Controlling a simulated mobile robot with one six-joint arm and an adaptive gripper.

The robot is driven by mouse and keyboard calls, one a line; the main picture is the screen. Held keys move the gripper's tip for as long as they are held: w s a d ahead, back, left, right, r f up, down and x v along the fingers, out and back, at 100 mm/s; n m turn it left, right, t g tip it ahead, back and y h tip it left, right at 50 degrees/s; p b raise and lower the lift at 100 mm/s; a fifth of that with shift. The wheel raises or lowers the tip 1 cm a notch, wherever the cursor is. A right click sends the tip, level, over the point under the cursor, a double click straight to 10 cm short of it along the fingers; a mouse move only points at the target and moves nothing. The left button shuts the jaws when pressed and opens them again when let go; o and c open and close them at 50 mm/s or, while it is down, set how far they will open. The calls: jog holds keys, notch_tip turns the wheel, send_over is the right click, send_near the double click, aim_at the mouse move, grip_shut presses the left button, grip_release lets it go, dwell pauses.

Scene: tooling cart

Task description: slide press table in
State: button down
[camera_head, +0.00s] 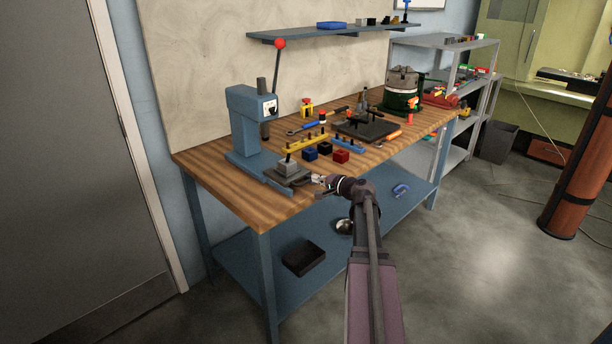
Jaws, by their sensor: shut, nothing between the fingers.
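The blue arbor press (246,125) stands upright on the left part of the wooden workbench (215,183). Its lever rises to a red ball. The dark press table (285,179) sticks out from the press base toward the front edge of the bench. A grey block (287,166) sits on it. My gripper (317,181) is shut and empty, at the front right end of the press table. It is very close to the table's edge; I cannot tell whether it touches.
Yellow rail (306,143), small blue, black and red blocks (341,156) and a dark plate (366,130) lie right of the press. A green-black container (402,92) stands farther back. Below is a blue shelf (250,262) with a black box (303,257).

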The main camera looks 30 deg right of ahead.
aim_at(305, 183)
jog(key=v, duration=0.3)
jog(key=shift+s+d+r, duration=0.1)
jog(key=c, duration=0.7)
grip_release()
jog(key=shift+s+d+f+b, duration=0.15)
jog(key=shift+s+f, duration=0.15)
jog(key=shift+s, duration=0.5)
jog(key=shift+s+f+b, duration=0.1)
jog(key=shift+s+f, duration=0.15)
jog(key=shift+s, duration=0.5)
jog(key=shift+s+d+f+b, duration=0.15)
jog(key=shift+s+f, duration=0.15)
jog(key=shift+s, duration=0.5)
jog(key=shift+a, duration=0.1)
jog(key=b+x, duration=0.3)
jog(key=x, duration=1)
jog(key=shift+w+f, duration=0.2)
jog(key=shift+w, duration=0.15)
grip_shut()
